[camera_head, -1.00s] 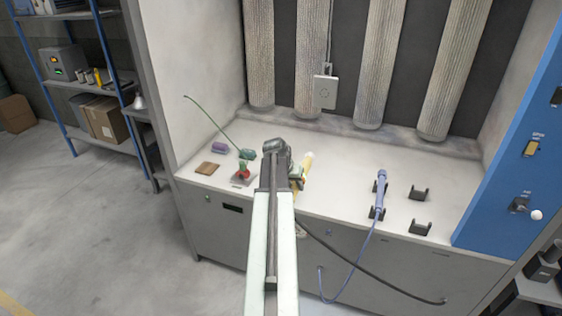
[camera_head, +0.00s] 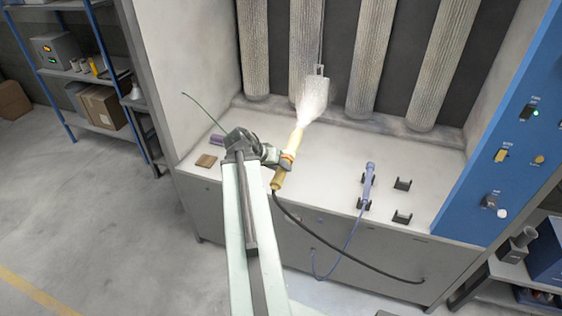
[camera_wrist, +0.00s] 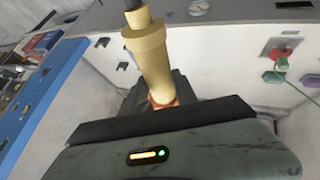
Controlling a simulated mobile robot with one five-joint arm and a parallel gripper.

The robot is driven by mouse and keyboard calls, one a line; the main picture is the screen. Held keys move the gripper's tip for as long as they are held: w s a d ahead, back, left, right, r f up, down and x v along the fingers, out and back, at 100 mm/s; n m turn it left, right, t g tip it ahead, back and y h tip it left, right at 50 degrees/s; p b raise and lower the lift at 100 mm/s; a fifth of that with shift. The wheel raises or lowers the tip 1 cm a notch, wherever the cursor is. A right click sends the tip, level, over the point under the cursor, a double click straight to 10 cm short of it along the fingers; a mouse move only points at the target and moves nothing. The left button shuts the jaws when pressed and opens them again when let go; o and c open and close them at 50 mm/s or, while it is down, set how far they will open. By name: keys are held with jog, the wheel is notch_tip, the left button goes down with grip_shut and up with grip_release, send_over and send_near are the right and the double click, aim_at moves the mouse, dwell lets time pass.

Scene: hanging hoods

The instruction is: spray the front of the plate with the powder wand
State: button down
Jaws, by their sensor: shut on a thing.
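My gripper (camera_head: 272,156) is shut on the yellow powder wand (camera_head: 280,177), which has an orange band and a black hose from its rear end. The wand points up and away, and a white powder cloud (camera_head: 311,98) comes from its tip. The plate (camera_head: 321,86) hangs on a rod in front of the pleated filters, and the cloud covers most of its front. The wrist view shows the wand's rear part (camera_wrist: 150,55) held above the gripper body; its tip and the plate are out of that view.
A blue wand (camera_head: 368,180) rests in a holder on the bench, beside black empty holders (camera_head: 402,184). A purple block (camera_head: 217,140) and a brown block (camera_head: 206,161) lie at the left. A blue control panel (camera_head: 505,135) stands at the right.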

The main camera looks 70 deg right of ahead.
aim_at(288, 146)
jog(key=d, duration=0.3)
jog(key=d+r+p, duration=0.1)
jog(key=d, duration=0.6)
jog(key=shift+w+r+p, duration=0.3)
jog(key=shift+p, duration=0.1)
